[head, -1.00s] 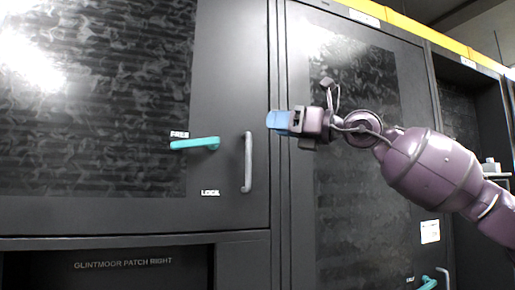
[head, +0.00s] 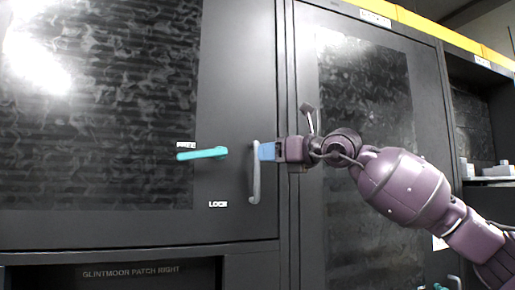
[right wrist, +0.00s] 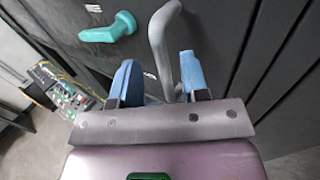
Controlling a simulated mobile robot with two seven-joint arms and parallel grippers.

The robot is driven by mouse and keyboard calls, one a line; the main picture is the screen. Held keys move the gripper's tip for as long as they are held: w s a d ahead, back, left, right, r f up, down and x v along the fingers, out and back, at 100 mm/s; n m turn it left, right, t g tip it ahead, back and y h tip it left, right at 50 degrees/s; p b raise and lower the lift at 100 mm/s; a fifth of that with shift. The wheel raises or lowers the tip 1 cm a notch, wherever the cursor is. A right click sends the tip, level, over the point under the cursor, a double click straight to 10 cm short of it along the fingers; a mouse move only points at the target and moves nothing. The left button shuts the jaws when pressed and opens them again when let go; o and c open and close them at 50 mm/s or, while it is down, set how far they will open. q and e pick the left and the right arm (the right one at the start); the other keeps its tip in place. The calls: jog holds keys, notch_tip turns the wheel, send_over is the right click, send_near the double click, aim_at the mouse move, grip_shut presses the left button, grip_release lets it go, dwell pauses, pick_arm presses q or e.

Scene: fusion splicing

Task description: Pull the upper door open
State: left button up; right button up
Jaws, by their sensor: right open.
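The upper door (head: 238,75) is a dark panel with a patterned window, and looks closed. Its grey vertical bar handle (head: 256,188) is near the right edge. A teal lever (head: 205,154) left of the handle lies level, by the FREE label. My right gripper (head: 262,151) has blue fingers and is at the upper part of the handle. In the right wrist view my right gripper (right wrist: 158,62) is open, with the grey handle (right wrist: 160,45) between its fingers; contact cannot be told. The teal lever (right wrist: 112,28) is beyond. My left gripper is out of view.
A neighbouring dark cabinet door (head: 345,225) stands to the right, behind my right arm. An open shelf (head: 490,180) is at the far right. Below the upper door is a dark recess (head: 120,275) labelled GLINTMOOR PATCH RIGHT.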

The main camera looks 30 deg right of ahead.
jog(key=shift+p+x, duration=0.7)
jog(key=shift+x, duration=1.6)
jog(key=shift+c, duration=0.4)
grip_shut()
